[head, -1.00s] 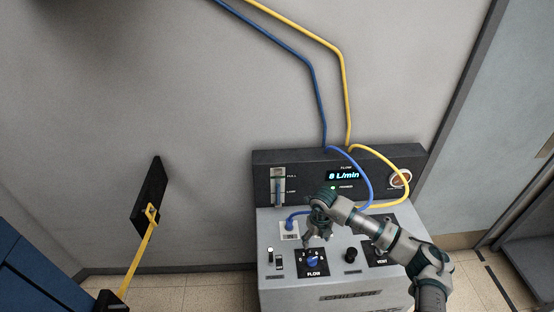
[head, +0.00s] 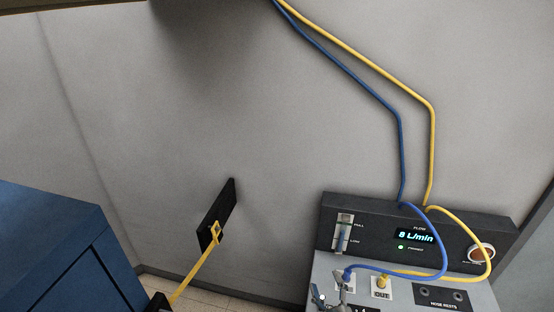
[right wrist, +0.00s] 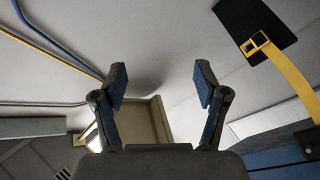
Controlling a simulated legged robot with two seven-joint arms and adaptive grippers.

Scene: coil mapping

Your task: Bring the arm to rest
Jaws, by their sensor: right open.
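My right gripper (right wrist: 160,82) is open and empty in the right wrist view, its two blue-padded fingers apart with wall behind them. In the head view, part of my right gripper (head: 338,294) shows at the bottom edge, in front of the grey flow unit (head: 454,292). The rest of my right arm is out of the picture there. My left gripper is not in view.
The unit's dark back panel (head: 369,218) reads "8 L/min". A blue hose (head: 400,150) and a yellow hose (head: 432,150) run down the wall to its ports. A blue cabinet (head: 60,250) and a black plate (head: 217,208) with a yellow strap (head: 195,275) are at left.

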